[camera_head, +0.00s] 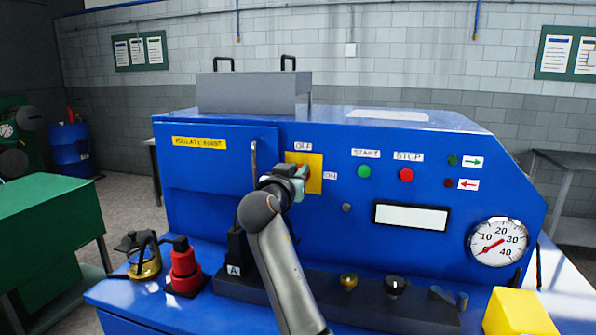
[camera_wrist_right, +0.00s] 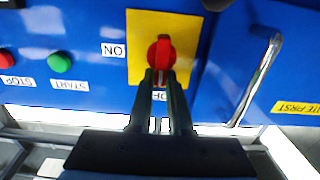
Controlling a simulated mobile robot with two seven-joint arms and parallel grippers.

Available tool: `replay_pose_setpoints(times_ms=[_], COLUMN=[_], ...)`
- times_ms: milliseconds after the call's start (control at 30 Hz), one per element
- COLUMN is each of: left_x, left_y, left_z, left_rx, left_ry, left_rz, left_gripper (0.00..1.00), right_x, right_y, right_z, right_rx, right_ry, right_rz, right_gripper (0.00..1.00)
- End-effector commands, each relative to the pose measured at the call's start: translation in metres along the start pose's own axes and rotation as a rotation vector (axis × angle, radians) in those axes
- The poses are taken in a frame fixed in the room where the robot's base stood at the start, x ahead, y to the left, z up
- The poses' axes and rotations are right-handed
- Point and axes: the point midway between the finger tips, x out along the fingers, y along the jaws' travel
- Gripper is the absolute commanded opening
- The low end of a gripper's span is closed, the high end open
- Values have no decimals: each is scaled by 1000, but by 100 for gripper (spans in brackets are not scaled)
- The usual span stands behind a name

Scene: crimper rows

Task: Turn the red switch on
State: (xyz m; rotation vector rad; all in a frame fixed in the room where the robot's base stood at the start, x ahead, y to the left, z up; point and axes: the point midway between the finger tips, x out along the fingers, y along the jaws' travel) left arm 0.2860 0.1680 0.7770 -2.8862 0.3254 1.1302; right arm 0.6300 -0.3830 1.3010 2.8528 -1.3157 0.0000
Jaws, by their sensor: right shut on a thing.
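The red switch (camera_wrist_right: 161,50) sits on a yellow plate (camera_head: 317,172) on the front of the blue machine. The OFF label (camera_head: 303,146) is above the plate and the ON label (camera_head: 330,175) is at its right. In the right wrist view, which is upside down, the switch handle points toward the partly hidden OFF label. My right gripper (camera_wrist_right: 160,78) is shut on the end of the handle, one finger on each side. In the head view the gripper and wrist hide most of the switch. My left gripper is not in view.
A green START button (camera_head: 364,171) and a red STOP button (camera_head: 406,175) are right of the switch. A vertical metal handle (camera_head: 254,160) stands out close at its left.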

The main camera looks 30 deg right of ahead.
Motion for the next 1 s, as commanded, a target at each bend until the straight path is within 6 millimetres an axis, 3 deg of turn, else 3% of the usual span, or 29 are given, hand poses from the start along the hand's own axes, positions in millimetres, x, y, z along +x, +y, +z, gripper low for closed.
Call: replay_pose_setpoints(times_ms=[633, 1000], left_x=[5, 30], left_y=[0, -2], left_z=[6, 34], left_rx=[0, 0], left_ry=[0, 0], left_rz=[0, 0], left_gripper=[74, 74], right_x=[0, -1], right_y=[0, 5], right_z=[2, 7], right_rx=[33, 276], right_ry=[-1, -1], right_rz=[0, -1], right_gripper=[0, 0])
